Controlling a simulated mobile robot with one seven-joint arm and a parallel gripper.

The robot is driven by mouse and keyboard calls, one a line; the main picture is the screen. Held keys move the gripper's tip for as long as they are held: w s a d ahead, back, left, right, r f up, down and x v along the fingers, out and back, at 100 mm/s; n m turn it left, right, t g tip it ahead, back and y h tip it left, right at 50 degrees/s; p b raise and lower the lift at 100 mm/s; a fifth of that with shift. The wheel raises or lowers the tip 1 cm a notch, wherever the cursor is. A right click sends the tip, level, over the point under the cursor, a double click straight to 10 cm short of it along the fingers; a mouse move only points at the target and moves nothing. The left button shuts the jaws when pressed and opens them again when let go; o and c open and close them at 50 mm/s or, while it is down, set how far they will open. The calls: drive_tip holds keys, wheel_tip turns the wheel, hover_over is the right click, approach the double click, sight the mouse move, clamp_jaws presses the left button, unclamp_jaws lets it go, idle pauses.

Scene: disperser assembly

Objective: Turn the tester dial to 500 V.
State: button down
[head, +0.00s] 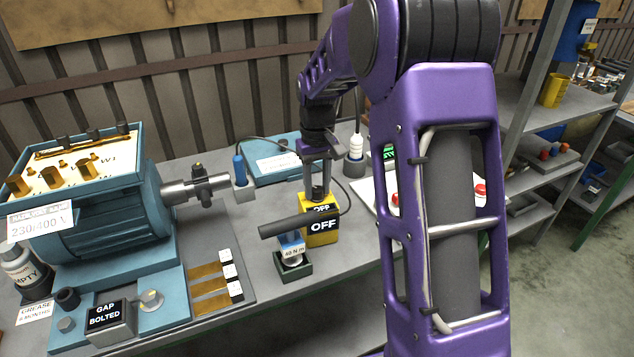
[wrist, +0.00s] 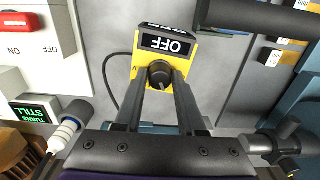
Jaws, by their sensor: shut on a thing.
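The yellow tester (head: 327,238) stands on the grey bench, and its black display reads OFF. It also shows in the wrist view (wrist: 151,62), upside down. Its round black dial (wrist: 160,73) sits on the yellow top face, between my fingertips. My gripper (head: 318,192) points down at the tester from above and is shut on the dial (wrist: 160,80). The scale marks around the dial are mostly hidden by my fingers and too small to read. A dark cable runs from the tester's side.
A teal motor (head: 108,215) with a terminal box fills the left of the bench. A blue probe (head: 239,170) and a white probe (head: 356,147) stand in holders behind.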

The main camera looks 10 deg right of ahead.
sight(317, 188)
drive_tip(key=m+p, duration=0.1)
drive_tip(key=m, duration=0.4)
drive_tip(key=shift+m, duration=0.4)
idle(0.4)
drive_tip(key=c, duration=0.5)
unclamp_jaws()
drive_tip(key=shift+r, duration=0.1)
wheel_tip(317, 188, up, 17)
drive_tip(key=p, duration=0.1)
drive_tip(key=shift+r, duration=0.15)
